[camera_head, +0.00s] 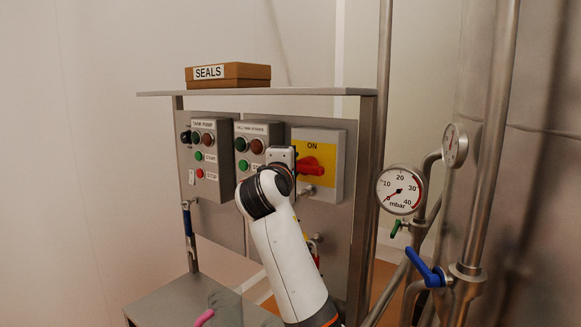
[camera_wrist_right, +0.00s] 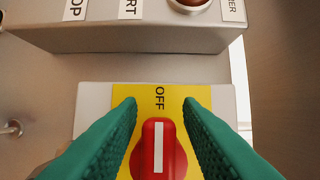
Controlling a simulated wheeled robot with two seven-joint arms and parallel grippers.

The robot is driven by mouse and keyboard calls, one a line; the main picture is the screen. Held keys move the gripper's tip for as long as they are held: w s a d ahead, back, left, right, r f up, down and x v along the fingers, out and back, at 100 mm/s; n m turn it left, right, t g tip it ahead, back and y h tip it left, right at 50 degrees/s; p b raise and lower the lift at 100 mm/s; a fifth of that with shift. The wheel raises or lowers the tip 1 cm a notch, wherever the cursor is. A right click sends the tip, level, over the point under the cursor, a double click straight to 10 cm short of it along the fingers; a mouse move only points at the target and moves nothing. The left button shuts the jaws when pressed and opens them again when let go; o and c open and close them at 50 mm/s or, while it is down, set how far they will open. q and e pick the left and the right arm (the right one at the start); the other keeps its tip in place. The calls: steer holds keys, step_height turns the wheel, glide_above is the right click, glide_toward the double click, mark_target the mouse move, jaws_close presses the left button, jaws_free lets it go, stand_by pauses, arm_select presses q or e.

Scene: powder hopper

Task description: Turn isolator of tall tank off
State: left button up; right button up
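The isolator is a grey box with a yellow plate (camera_head: 328,148) on the right of the panel, marked ON at its top. Its red knob (camera_head: 318,165) lies sideways. In the right wrist view, the white bar of the knob (camera_wrist_right: 158,148) lines up with the OFF label (camera_wrist_right: 159,97). My right gripper (camera_wrist_right: 159,104) is open, its green fingers on either side of the knob with yellow showing between. In the head view my right arm comes up from below, and its fingers are mostly hidden. My left gripper is not in view.
A SEALS box (camera_head: 228,75) lies on the shelf above. A pressure gauge (camera_head: 400,189), pipes and a blue valve handle (camera_head: 424,267) stand to the right.

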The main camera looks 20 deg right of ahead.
steer(key=shift+o, duration=0.2)
steer(key=shift+f, duration=0.1)
steer(key=shift+s+a+b, duration=0.25)
steer(key=shift+s+b, duration=0.05)
steer(key=b+v, duration=0.4)
steer(key=v, duration=0.7)
steer(key=shift+s+d, duration=0.1)
